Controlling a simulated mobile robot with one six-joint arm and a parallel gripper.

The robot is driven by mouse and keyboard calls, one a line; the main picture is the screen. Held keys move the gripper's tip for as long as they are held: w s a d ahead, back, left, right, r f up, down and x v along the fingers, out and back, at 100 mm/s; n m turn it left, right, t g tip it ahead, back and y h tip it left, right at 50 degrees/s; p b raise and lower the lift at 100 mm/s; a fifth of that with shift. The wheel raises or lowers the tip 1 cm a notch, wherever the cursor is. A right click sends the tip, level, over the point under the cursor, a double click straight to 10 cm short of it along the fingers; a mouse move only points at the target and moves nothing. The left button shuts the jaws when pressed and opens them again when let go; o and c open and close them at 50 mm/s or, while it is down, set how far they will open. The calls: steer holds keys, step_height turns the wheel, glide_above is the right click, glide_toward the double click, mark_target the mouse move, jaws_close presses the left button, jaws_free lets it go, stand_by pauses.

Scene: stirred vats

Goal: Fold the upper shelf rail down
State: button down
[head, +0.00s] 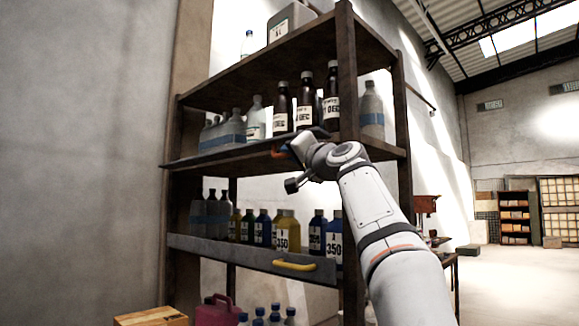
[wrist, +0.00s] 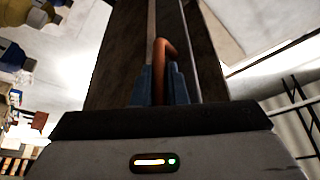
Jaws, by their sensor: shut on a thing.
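The upper shelf rail (head: 220,156) is a dark board along the front of the rack's middle shelf. It shows as a thin, nearly edge-on strip, leaning out from the shelf, with bottles standing behind it. Its orange handle (head: 278,153) is partly hidden by my gripper (head: 291,149). In the wrist view my gripper (wrist: 160,84) has its blue-grey fingers shut on the orange handle (wrist: 164,50), with the dark board behind it. The exact tilt of the rail is hard to tell.
A lower rail (head: 205,249) with a yellow handle (head: 293,265) stands upright before blue and yellow bottles. Dark bottles (head: 306,100) stand above the upper rail. A rack post (head: 347,120) is close to my arm. A wooden crate (head: 150,316) and pink jug (head: 215,311) sit below.

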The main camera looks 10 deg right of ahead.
steer(key=shift+d+f+n+y+b, duration=0.15)
steer(key=shift+n+y+b, duration=0.3)
steer(key=shift+n, duration=0.25)
steer(key=c, duration=1.7)
jaws_free()
steer(key=shift+w, duration=0.1)
steer(key=shift+b+v, duration=2.05)
steer(key=shift+v, duration=1.95)
